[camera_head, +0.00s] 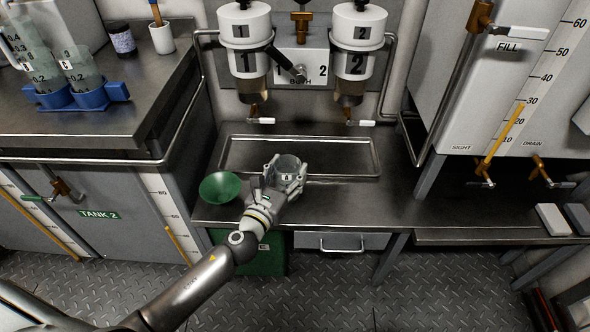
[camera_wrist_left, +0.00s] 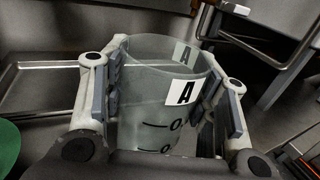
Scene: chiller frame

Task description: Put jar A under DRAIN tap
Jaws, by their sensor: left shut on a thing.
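Jar A (camera_wrist_left: 155,112) is a clear jar with white "A" labels and level marks, and looks empty in the left wrist view. My left gripper (camera_head: 284,172) is shut on it, with a finger on either side. In the head view the jar (camera_head: 288,163) is upright by the front edge of the metal tray, over the middle counter. I cannot tell whether it touches the counter. The DRAIN tap (camera_head: 540,170) is at the far right, low on the large tank under the DRAIN label, well away from the jar. My right gripper is not in view.
A sunken tray (camera_head: 340,154) sits under filters 1 and 2. A lower shelf (camera_head: 490,235) runs beneath the tank, with pale blocks (camera_head: 552,219) at its right. Another tap (camera_head: 482,180) hangs below the sight gauge.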

